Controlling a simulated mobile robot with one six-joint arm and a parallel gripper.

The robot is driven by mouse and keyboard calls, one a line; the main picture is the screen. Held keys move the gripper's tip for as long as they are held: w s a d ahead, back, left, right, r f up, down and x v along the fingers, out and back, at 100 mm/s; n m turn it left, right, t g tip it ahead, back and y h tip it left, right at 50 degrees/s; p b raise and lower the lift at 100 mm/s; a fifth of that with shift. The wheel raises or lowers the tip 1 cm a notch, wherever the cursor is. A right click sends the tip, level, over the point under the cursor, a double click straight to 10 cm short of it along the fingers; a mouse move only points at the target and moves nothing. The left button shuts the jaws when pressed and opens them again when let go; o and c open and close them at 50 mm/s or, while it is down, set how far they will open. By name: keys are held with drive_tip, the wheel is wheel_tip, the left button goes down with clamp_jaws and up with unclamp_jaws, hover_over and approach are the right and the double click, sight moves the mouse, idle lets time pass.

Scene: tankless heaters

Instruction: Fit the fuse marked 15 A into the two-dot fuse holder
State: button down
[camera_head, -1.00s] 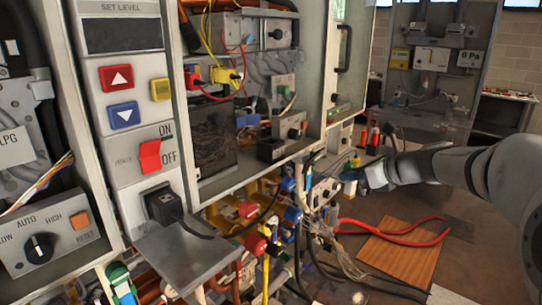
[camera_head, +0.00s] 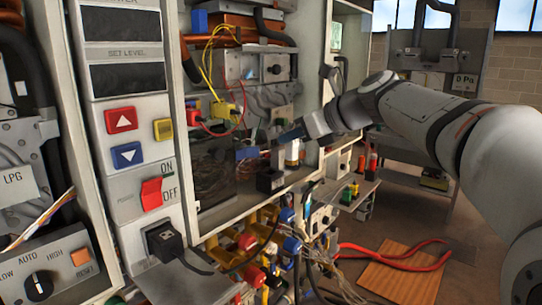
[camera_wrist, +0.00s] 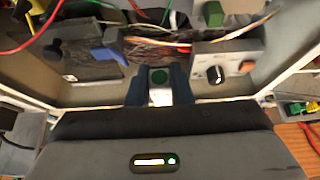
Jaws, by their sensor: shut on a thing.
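My gripper (camera_head: 292,146) is inside the open heater cabinet, shut on a pale, upright cylindrical fuse (camera_head: 292,155). In the wrist view my gripper (camera_wrist: 159,84) has its two blue fingers on either side of the fuse (camera_wrist: 159,97), with a dark green round patch at its end. The 15 A mark cannot be read. A black block (camera_head: 270,181), possibly a fuse holder, sits on the cabinet floor just left of and below the fuse. In the wrist view a dark block with a blue part (camera_wrist: 108,52) lies to the left. No dots are legible.
A grey box with a black knob (camera_wrist: 215,75) and an orange button stands close right of my gripper. Loose wires hang behind and above. The cabinet's front edge (camera_head: 240,208) lies below. A side shelf (camera_head: 350,190) holds small coloured parts.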

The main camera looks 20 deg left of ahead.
drive_tip(key=a, duration=0.2)
drive_tip(key=w+a+p, duration=0.1)
drive_tip(key=a, duration=0.1)
drive_tip(key=w+a, duration=0.1)
drive_tip(key=shift+w+a+r, duration=0.1)
drive_tip(key=shift+w+a, duration=0.1)
drive_tip(key=shift+a, duration=0.2)
drive_tip(key=shift+s+f+b, duration=0.1)
drive_tip(key=shift+f+b, duration=0.3)
drive_tip(key=shift+f, duration=3.45)
drive_tip(key=c, duration=1.7)
unclamp_jaws()
drive_tip(key=shift+a, duration=0.1)
drive_tip(key=shift+o, duration=0.9)
drive_tip(key=shift+w+a+f, duration=0.15)
drive_tip(key=shift+w+a, duration=0.05)
drive_tip(key=shift+w, duration=0.1)
drive_tip(key=shift+o, duration=1.1)
drive_tip(key=shift+s+d+r, duration=0.2)
drive_tip(key=shift+r, duration=0.15)
drive_tip(key=shift+w+a, duration=0.1)
